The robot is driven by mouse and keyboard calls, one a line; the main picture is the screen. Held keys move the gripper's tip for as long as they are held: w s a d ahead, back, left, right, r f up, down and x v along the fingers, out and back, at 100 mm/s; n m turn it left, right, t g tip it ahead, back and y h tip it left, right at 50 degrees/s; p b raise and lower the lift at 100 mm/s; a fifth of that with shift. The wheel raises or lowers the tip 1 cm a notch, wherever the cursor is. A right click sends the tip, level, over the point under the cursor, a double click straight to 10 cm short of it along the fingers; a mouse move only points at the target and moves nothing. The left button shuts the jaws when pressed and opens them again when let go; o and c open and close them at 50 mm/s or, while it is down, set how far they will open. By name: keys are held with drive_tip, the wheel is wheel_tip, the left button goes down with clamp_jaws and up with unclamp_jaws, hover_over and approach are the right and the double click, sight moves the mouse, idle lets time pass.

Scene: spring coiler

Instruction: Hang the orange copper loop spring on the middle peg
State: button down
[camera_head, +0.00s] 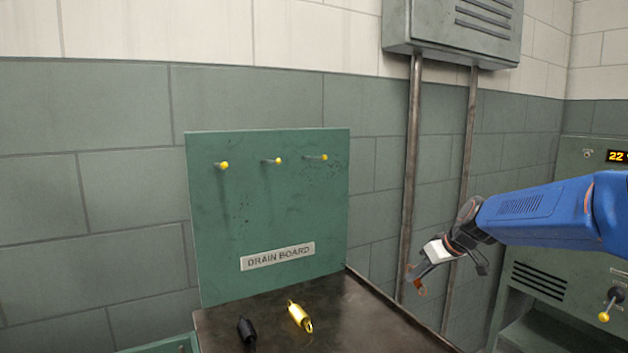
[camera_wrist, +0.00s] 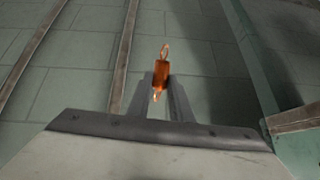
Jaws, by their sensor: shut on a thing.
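The orange copper loop spring (camera_wrist: 161,75) is between the fingers of my gripper (camera_wrist: 163,98) in the wrist view, with one loop pointing away from the gripper. In the head view my gripper (camera_head: 413,278) is at the right of the board, with the copper spring (camera_head: 421,290) small at its tip. The green drain board (camera_head: 220,240) carries three yellow-tipped pegs in a row. The middle peg (camera_head: 277,160) is bare. The left peg (camera_head: 223,165) and right peg (camera_head: 323,157) are bare too. My gripper is well apart from the pegs.
A black spring (camera_head: 246,331) and a yellow spring (camera_head: 299,316) lie on the dark bench top (camera_head: 355,320) below the board. Vertical pipes (camera_head: 409,180) run down the wall behind my arm. A green machine (camera_head: 550,275) with a yellow-knobbed lever stands at the right.

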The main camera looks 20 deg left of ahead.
drive_tip(key=s+a+r+n+g+y, duration=0.35)
drive_tip(key=s+a+r, duration=0.25)
drive_tip(key=s+r, duration=0.3)
drive_tip(key=s+a+r+n+g+y, duration=0.2)
drive_tip(key=s+a+r+n+y, duration=0.15)
drive_tip(key=s+a+r, duration=0.55)
drive_tip(key=s+r+n+g+y, duration=0.1)
drive_tip(key=s+r+n+g, duration=0.15)
drive_tip(key=s+r, duration=0.65)
drive_tip(key=s+r+n+g+y, duration=0.1)
drive_tip(key=s+r+n+g, duration=0.15)
drive_tip(key=s+r, duration=0.65)
drive_tip(key=shift+m+g, duration=0.4)
drive_tip(key=shift+g, duration=0.05)
drive_tip(key=shift+w+a+f, duration=0.6)
drive_tip(key=shift+a+f, duration=0.05)
drive_tip(key=shift+a, duration=0.75)
drive_tip(key=shift+w+a+f, duration=0.6)
drive_tip(key=shift+a+f, duration=0.1)
drive_tip(key=shift+a, duration=0.7)
drive_tip(key=shift+w+a+f, duration=0.6)
drive_tip(key=shift+a+f, duration=0.05)
drive_tip(key=shift+a, duration=0.75)
drive_tip(key=c, duration=1.5)
unclamp_jaws()
